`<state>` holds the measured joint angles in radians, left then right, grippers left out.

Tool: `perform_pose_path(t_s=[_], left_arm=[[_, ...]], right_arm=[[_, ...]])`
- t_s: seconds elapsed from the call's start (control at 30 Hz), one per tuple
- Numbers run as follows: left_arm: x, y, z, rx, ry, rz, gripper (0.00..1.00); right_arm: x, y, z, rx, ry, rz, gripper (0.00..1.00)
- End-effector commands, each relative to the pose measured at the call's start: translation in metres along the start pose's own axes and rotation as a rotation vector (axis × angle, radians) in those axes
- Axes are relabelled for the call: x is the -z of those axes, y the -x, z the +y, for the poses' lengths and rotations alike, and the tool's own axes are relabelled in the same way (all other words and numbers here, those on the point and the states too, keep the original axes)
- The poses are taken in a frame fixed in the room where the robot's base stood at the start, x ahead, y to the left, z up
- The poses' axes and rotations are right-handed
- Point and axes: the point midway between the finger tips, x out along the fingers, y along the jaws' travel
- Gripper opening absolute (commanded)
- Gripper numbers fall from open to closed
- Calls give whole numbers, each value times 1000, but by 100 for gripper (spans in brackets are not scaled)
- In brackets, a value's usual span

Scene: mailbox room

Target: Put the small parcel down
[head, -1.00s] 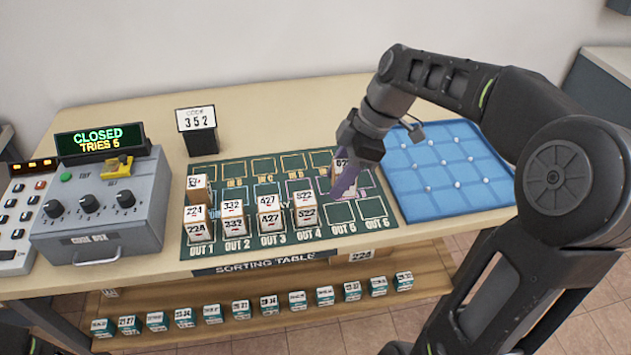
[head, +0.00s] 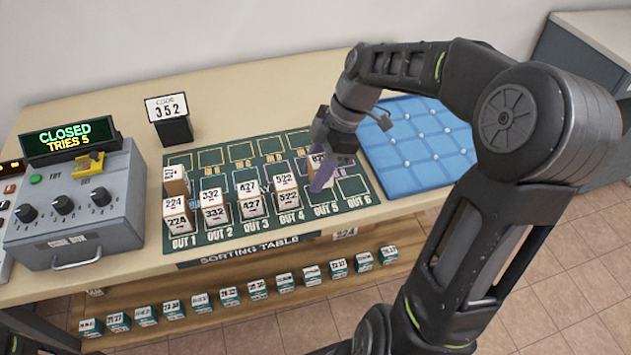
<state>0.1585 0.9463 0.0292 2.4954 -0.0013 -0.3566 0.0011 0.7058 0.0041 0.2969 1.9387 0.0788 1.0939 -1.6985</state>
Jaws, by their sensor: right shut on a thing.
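My right gripper (head: 322,178) is over the OUT 5 column of the green sorting mat (head: 353,187). It is shut on a small parcel (head: 316,161), a box with a white label whose number is partly hidden by the fingers. Only part of the parcel shows, and I cannot tell whether it touches the mat. Parcels stand in the columns to the left: 224 (head: 177,224) at OUT 1, 332 (head: 215,215) at OUT 2, 427 (head: 251,206) at OUT 3 and 522 (head: 289,199) at OUT 4. My left gripper is out of view.
A blue padded tray (head: 420,140) lies right of the mat. The grey code box (head: 75,215) stands left under a display (head: 68,138) reading CLOSED, TRIES 5. A code sign (head: 168,108) reads 352. Small boxes (head: 230,295) line the lower shelf. The OUT 6 squares look empty.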

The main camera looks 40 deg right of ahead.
Motion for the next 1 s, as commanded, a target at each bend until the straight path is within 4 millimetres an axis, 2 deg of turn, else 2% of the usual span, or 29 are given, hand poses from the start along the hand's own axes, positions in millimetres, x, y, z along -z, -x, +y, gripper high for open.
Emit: perform_pose_path(t_s=[0.27, 0.6, 0.97, 1.0], left_arm=[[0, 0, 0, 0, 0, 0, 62], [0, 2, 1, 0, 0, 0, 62], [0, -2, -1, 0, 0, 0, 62], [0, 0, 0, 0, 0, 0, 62]], right_arm=[[0, -1, 0, -1, 0, 0, 0], [-14, -34, 0, 1, 0, 0, 0], [-16, -38, 0, -1, 1, 0, 0], [-15, -37, 0, -1, 1, -1, 44]])
